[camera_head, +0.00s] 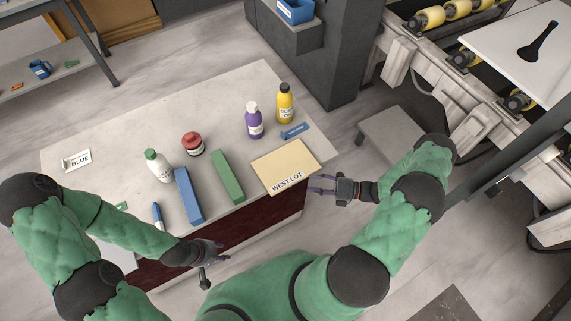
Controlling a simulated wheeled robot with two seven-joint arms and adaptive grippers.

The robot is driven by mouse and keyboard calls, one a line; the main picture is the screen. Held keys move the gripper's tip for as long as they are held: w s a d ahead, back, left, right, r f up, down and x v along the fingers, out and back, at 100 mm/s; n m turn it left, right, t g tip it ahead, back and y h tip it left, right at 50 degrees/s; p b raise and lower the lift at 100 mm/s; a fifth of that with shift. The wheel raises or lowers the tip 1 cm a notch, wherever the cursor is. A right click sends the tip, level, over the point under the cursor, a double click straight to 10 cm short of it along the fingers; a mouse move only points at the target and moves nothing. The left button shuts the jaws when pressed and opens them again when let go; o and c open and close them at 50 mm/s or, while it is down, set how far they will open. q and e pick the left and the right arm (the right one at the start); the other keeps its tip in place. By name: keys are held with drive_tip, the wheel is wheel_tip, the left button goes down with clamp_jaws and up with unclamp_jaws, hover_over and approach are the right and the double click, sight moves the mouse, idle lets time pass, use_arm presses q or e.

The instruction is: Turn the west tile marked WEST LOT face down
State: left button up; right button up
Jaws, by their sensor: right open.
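The tan tile marked WEST LOT (284,161) lies flat at the right front of the stone slab (105,130). Its lettering is readable along its near edge, which lies by the slab's front edge. My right gripper (316,187) is open and empty, just right of the tile's near right corner and apart from it as far as I can tell. My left gripper (218,251) is in front of the slab's front side, away from the tile. Its fingers are small and dark, so I cannot tell whether they are open.
A green block (228,177) and a blue block (189,196) lie left of the tile. A purple bottle (254,121), a yellow bottle (285,103) and a small blue piece (295,131) are behind it. A red-lidded jar (193,144) and white bottle (158,166) stand further left.

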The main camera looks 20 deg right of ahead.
sight(295, 183)
drive_tip(key=shift+x, duration=3.75)
drive_tip(key=shift+r, duration=0.1)
clamp_jaws()
